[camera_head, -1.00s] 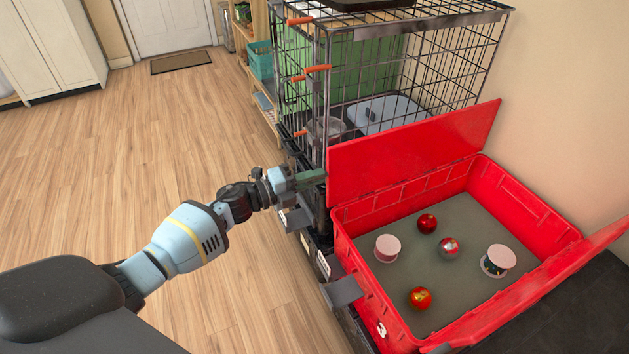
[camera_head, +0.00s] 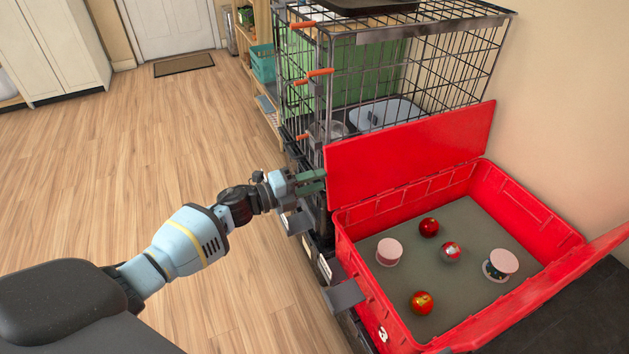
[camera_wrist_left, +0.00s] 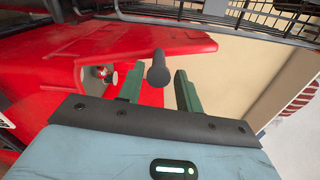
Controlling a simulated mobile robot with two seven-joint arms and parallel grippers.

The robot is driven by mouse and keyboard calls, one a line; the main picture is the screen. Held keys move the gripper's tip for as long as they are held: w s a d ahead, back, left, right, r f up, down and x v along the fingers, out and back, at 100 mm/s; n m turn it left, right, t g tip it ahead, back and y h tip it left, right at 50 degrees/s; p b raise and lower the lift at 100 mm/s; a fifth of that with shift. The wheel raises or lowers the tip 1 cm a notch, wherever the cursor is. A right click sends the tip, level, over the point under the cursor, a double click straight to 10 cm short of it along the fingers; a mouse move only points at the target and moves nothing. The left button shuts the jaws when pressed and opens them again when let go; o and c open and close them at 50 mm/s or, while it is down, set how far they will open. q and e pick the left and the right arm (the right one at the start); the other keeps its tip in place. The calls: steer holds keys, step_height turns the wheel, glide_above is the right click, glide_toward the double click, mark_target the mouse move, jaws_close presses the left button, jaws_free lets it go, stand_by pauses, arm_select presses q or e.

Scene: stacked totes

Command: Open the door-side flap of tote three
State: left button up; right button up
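Tote three (camera_head: 361,268) is an open red bin with a "3" on its near corner. Its door-side flap (camera_head: 410,150) stands raised along the far edge, beside the wire cage; its red panel also shows in the left wrist view (camera_wrist_left: 150,42). My left gripper (camera_head: 318,181) is at the left end of this flap, low near its hinge edge. In the left wrist view its two green fingers (camera_wrist_left: 157,90) are apart, with a dark round-ended rod seen between them. Whether they touch the flap is unclear. My right gripper is not seen.
The wire cage (camera_head: 430,70) stands close behind. Open wood floor (camera_head: 130,170) lies to the left.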

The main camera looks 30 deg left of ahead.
arm_select(q)
steer(key=v, duration=0.7)
steer(key=shift+s+a, duration=0.15)
steer(key=shift+s, duration=0.05)
